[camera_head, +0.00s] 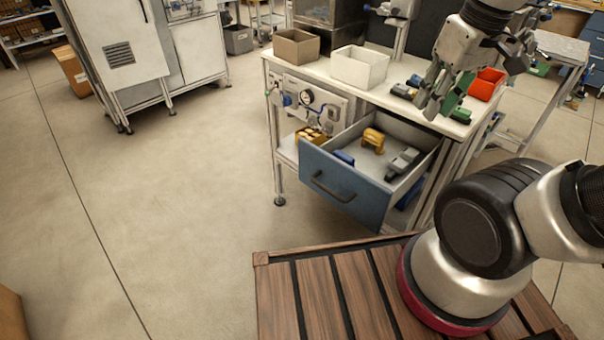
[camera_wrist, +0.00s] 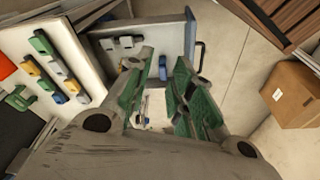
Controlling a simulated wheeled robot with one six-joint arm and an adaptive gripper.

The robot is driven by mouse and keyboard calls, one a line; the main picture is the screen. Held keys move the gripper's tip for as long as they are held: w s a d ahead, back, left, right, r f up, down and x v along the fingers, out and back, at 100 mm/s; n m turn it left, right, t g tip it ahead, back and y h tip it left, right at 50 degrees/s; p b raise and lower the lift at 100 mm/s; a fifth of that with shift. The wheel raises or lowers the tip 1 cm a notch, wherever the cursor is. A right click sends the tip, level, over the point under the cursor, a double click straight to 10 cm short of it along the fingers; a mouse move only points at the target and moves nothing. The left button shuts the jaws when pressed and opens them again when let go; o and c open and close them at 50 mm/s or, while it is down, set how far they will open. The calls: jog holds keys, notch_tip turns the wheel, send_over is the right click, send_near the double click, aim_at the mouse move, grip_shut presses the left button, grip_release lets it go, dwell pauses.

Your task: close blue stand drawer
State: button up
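The stand drawer (camera_head: 345,185) has a blue front with a dark bar handle (camera_head: 331,188). It is pulled out of the white-topped stand, and its open top shows a yellow part (camera_head: 373,139), a grey part (camera_head: 403,162) and a small blue part (camera_head: 344,156). My gripper (camera_head: 438,108) is above the stand, behind and to the right of the drawer front, apart from the handle. In the wrist view my gripper (camera_wrist: 160,95) has its green-padded fingers spread with nothing held. The drawer front (camera_wrist: 189,38) and handle (camera_wrist: 200,56) show beyond the fingers, partly hidden.
The stand top (camera_head: 345,93) carries a brown bin (camera_head: 297,47), a white bin (camera_head: 360,67), a red bin (camera_head: 487,84) and several small parts. Open floor (camera_head: 190,200) lies left of the drawer. A cardboard box (camera_wrist: 291,95) is at right in the wrist view.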

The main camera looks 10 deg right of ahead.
jog(key=w+a+f+n+g+h, duration=0.1)
jog(key=a+f+n, duration=0.1)
jog(key=a, duration=0.2)
jog(key=w+a+f+n+g+h, duration=0.1)
jog(key=a+f+n, duration=0.2)
jog(key=a, duration=0.1)
jog(key=w+a+f+n+g+h, duration=0.1)
jog(key=w+a+f+n, duration=0.1)
jog(key=a, duration=0.3)
jog(key=shift+f+n, duration=0.3)
jog(key=shift+f, duration=0.25)
grip_shut()
jog(key=w+a+f+n+t+h, duration=0.25)
jog(key=a+f+n, duration=0.4)
jog(key=a, duration=0.35)
jog(key=w+a+f+n+t+h, duration=0.25)
jog(key=a+f+n, duration=0.35)
jog(key=a+n, duration=0.3)
jog(key=shift+m+t, duration=0.25)
jog(key=shift+t, duration=0.05)
jog(key=shift+w+d+r+x, duration=0.15)
jog(key=shift+w+r+x, duration=0.1)
jog(key=shift+x, duration=1.75)
jog(key=shift+w+d+r+x, duration=0.15)
jog(key=shift+w+r+x, duration=0.15)
jog(key=shift+x, duration=1.65)
jog(key=shift+w+d+r+x, duration=0.15)
jog(key=shift+r+x, duration=0.1)
jog(key=shift+x, duration=1.75)
